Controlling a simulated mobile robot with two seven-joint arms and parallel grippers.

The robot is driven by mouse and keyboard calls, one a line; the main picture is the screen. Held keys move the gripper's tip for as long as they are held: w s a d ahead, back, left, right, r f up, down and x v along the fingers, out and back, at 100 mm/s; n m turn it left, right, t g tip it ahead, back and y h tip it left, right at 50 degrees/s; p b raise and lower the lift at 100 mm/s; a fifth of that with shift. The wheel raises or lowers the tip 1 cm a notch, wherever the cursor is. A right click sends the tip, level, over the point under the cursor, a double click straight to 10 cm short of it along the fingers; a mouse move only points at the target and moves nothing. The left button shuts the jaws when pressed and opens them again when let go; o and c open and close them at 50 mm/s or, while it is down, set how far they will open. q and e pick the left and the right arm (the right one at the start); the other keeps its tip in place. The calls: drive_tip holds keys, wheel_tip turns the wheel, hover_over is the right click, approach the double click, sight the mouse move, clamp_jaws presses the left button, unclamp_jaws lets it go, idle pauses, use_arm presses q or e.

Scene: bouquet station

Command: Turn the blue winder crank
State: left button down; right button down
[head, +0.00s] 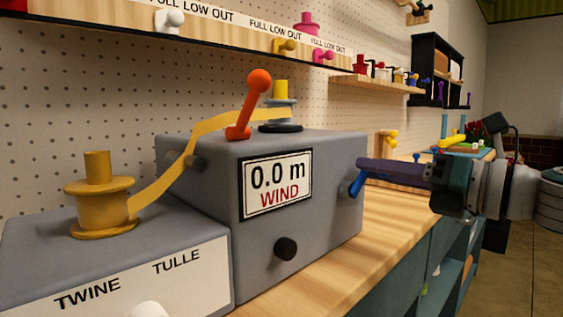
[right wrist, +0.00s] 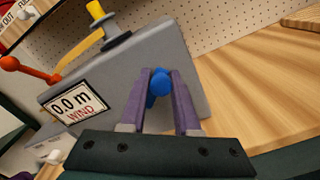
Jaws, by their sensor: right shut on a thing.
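The blue winder crank (head: 356,184) is on the right side of the grey winder box (head: 300,240). Its round blue knob shows in the right wrist view (right wrist: 159,83), between the purple fingers of my right gripper (head: 364,169). That gripper (right wrist: 159,72) is shut on the crank from the right. The display (head: 276,184) reads "0.0 m WIND". An orange lever (head: 249,105) stands up from the box top, tilted to the right. A yellow ribbon runs from a yellow spool (head: 95,196) to a post (head: 281,100) on the box. My left gripper is not in view.
A black knob (head: 286,249) sits on the box front. A shelf (head: 230,42) labelled "FULL LOW OUT" runs along the pegboard above. The wooden worktop (head: 350,250) is bare in front of and right of the box. More coloured items stand farther back.

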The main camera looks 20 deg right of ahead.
drive_tip(key=m, duration=0.1)
drive_tip(key=f+m, duration=0.1)
drive_tip(key=shift+w+d+f+m, duration=0.1)
drive_tip(key=shift+w+d+m, duration=0.05)
drive_tip(key=shift+d+m, duration=0.25)
wheel_tip(320, 180, down, 3)
drive_tip(key=m+p, duration=0.1)
drive_tip(key=m, duration=0.6)
drive_tip(key=shift+m+p, duration=0.35)
drive_tip(key=shift+m, duration=0.05)
drive_tip(key=shift+a+f+m, duration=0.1)
drive_tip(key=shift+f+m, duration=0.3)
drive_tip(key=shift+m, duration=0.6)
drive_tip(key=c, duration=0.8)
unclamp_jaws()
drive_tip(key=shift+a, duration=0.1)
drive_tip(key=shift+o, duration=0.7)
drive_tip(key=shift+r, duration=0.1)
